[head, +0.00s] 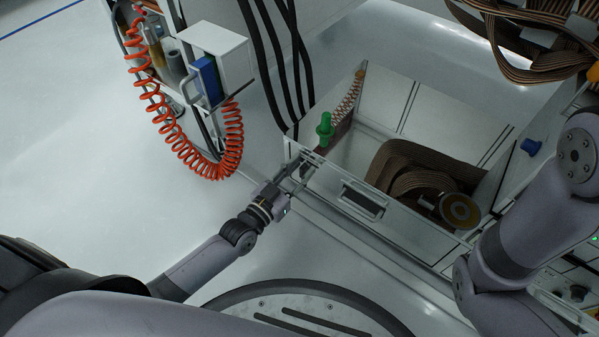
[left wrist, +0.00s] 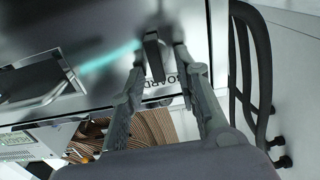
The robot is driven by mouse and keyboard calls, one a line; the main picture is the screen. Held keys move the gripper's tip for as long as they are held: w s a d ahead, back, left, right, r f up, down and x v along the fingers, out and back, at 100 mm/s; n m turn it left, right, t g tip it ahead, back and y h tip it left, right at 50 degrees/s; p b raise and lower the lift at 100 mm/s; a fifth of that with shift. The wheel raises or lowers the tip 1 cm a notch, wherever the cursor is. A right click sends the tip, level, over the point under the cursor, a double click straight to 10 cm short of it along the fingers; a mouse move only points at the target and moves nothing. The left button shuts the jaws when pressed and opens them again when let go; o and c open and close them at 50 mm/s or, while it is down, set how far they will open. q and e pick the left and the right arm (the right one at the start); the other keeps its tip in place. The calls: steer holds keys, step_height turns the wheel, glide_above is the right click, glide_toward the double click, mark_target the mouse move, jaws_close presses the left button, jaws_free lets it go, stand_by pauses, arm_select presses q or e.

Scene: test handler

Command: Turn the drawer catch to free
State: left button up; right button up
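The drawer front (head: 405,228) is a pale metal panel with a recessed handle (head: 362,199). The handle also shows at the left of the left wrist view (left wrist: 42,88). A small dark catch (left wrist: 153,56) stands on the panel beside partly hidden black lettering. My left gripper (head: 299,168) is at the left end of the drawer front. In the left wrist view its two fingers (left wrist: 159,62) are apart, with the catch between their tips. A gap shows on the right of the catch. The catch is hidden by the gripper in the head view. My right gripper is out of view.
Behind the front, an open-topped bay holds brown ribbon cable (head: 410,165) and a green fitting (head: 325,129). A red coiled hose (head: 185,145) and black cables (head: 283,70) hang near my left gripper. Floor at the left is clear.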

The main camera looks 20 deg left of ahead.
arm_select(q)
steer(key=shift+c, duration=0.4)
jaws_close()
